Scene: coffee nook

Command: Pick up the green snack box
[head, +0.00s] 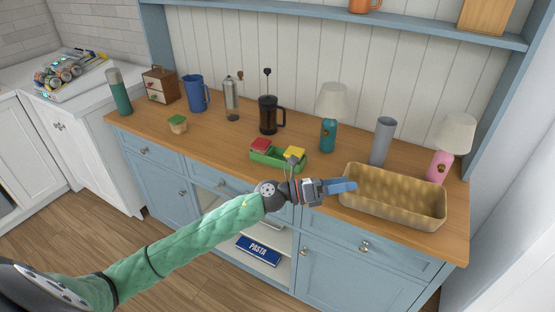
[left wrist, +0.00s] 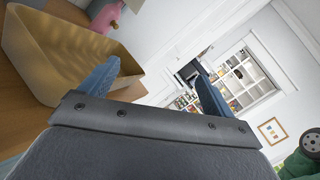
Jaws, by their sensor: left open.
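A green tray (head: 262,160) stands near the front edge of the wooden counter. A red box (head: 260,145) and a yellow box (head: 294,153) sit in it. I cannot tell a separate green snack box from the green of the tray. My left gripper (head: 345,186) is right of the tray and in front of the counter, beside the left end of a woven basket. Its blue fingers are apart and empty in the left wrist view (left wrist: 155,88). My wrist is just in front of the tray. My right gripper is not in view.
The tan basket (head: 395,216) fills the counter's right front and shows in the left wrist view (left wrist: 30,70). Behind stand a teal lamp (head: 328,137), a grey cylinder (head: 381,142), a pink lamp (head: 438,167) and a French press (head: 268,116).

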